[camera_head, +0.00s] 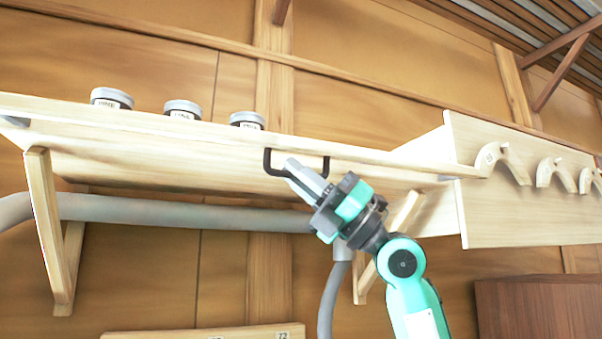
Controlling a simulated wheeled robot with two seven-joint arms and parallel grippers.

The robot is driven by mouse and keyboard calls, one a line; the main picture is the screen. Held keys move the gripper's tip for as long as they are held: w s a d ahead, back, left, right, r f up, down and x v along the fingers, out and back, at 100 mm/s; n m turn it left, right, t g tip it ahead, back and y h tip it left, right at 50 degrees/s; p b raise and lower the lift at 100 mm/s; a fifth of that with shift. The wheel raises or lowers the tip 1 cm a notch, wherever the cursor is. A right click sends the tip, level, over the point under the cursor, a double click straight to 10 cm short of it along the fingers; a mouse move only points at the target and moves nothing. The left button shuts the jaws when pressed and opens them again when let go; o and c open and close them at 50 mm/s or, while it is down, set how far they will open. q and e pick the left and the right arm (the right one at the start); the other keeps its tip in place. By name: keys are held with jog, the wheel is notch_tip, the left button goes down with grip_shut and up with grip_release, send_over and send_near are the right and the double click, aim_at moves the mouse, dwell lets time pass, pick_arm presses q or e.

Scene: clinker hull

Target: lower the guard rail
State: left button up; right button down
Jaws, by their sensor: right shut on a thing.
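The guard rail (210,131) is a long pale wooden strip along the front edge of a wall shelf. A black bracket-shaped handle (267,160) hangs on its front, right of the middle. My right gripper (297,170) comes up from below right, and its grey fingers are shut on the handle's lower bar. The fingers hide part of the handle. My left gripper is not in view.
Several labelled jars, such as the left one (112,98), stand behind the rail. Wooden brackets (50,230) and a grey pipe (180,212) lie below the shelf. A panel with curved wooden pieces (530,205) is at right. A brown box (540,308) stands lower right.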

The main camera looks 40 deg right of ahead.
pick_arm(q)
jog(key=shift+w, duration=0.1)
pick_arm(e)
jog(key=shift+w+d, duration=0.1)
jog(key=shift+w, duration=0.05)
